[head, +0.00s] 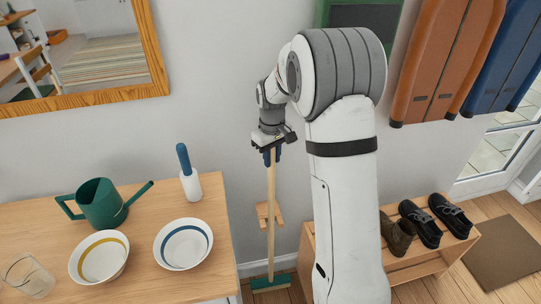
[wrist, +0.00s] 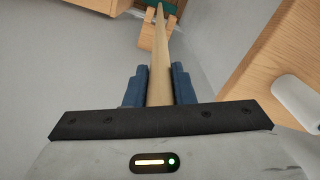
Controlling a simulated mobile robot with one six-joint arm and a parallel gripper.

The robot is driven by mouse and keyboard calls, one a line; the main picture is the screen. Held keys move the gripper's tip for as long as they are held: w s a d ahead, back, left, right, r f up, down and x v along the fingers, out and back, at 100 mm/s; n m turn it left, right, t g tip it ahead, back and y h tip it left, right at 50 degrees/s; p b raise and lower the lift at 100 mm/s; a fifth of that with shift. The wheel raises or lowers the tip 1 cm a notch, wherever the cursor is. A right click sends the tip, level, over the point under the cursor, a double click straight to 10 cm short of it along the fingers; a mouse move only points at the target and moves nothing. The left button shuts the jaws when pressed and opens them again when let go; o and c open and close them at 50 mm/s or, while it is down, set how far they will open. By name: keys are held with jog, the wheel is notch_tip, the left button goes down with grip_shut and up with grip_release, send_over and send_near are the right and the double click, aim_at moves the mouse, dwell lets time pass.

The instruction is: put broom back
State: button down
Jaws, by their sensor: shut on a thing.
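The broom has a pale wooden handle (head: 271,190) and a green head (head: 270,283) low by the floor at the wall. My gripper (head: 272,157) is shut on the handle near its top, with the broom hanging close to upright. In the wrist view, the blue fingers (wrist: 160,88) flank the handle (wrist: 159,60), which runs away to the green head at the top. A small wooden bracket (head: 263,214) shows at the wall behind the handle; I cannot tell whether the handle sits in it or only passes in front.
A wooden table (head: 150,285) at left holds a green watering can (head: 101,205), two bowls, a glass and a blue-handled white item (head: 189,180). A shoe bench (head: 420,268) stands at right, under hanging coats (head: 445,60). The broom is in the gap between table and bench.

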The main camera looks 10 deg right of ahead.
jog(key=shift+f, duration=0.15)
jog(key=c, duration=1.2)
grip_release()
jog(key=shift+c, duration=0.2)
notch_tip(320, 180, up, 12)
jog(key=shift+r, duration=0.1)
jog(key=s+f+m+t, duration=0.1)
jog(key=s+m, duration=0.4)
jog(key=s, duration=2.3)
jog(key=shift+s+a+f+t, duration=0.2)
jog(key=shift+t, duration=0.7)
